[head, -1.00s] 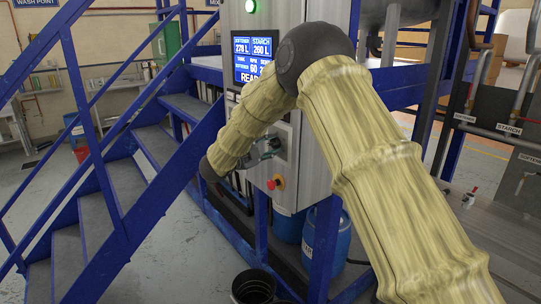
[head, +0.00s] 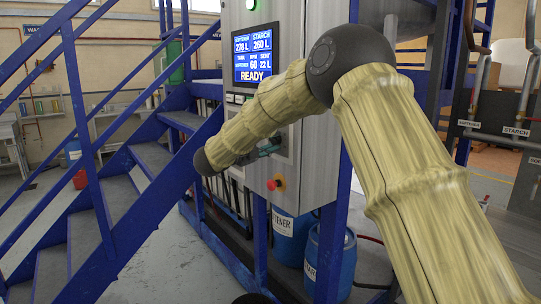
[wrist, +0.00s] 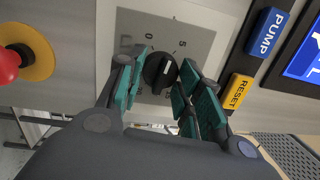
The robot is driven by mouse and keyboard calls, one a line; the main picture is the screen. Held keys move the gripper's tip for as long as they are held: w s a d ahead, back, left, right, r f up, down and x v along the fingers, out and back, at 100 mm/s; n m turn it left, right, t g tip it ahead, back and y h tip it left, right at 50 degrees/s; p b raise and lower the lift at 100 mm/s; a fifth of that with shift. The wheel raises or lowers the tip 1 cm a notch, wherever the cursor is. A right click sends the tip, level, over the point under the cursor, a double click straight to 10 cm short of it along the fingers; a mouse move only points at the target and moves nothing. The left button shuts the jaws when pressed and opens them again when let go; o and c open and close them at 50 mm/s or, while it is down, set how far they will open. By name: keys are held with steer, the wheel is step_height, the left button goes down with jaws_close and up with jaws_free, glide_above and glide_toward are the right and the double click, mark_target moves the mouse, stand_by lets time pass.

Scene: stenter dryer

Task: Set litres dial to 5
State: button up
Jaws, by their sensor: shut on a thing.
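The litres dial (wrist: 159,72) is a round black knob with a white pointer mark, on a grey scale plate (wrist: 190,38) in the wrist view. The numbers 0 and 5 show beside it; other numbers are partly hidden by the fingers. The white mark leans up and right, roughly toward the 5; its exact setting is hard to tell. My gripper (wrist: 158,85) has teal finger pads on either side of the knob and is shut on it. In the head view my gripper (head: 270,147) is at the cabinet front, partly hidden by my arm, and the dial cannot be made out.
A red emergency stop (head: 276,183) sits below my gripper; it also shows in the wrist view (wrist: 12,65). The yellow RESET (wrist: 238,91) and blue PUMP (wrist: 267,32) buttons are beside the dial. The screen (head: 256,54) reads READY, SENT 22 L. Blue stairs (head: 120,200) stand left.

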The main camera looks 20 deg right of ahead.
steer(key=m+b, duration=0.1)
steer(key=b, duration=0.3)
steer(key=f+m+b, duration=0.1)
steer(key=m+b, duration=0.1)
steer(key=b, duration=0.2)
steer(key=shift+m+h, duration=0.3)
steer(key=shift+r+m+b, duration=0.2)
steer(key=shift+m+b, duration=0.3)
steer(key=shift+b, duration=0.55)
steer(key=o, duration=1)
steer(key=shift+o, duration=0.2)
steer(key=shift+r, duration=0.1)
steer(key=shift+a, duration=0.1)
steer(key=v, duration=1.1)
steer(key=shift+a, duration=0.45)
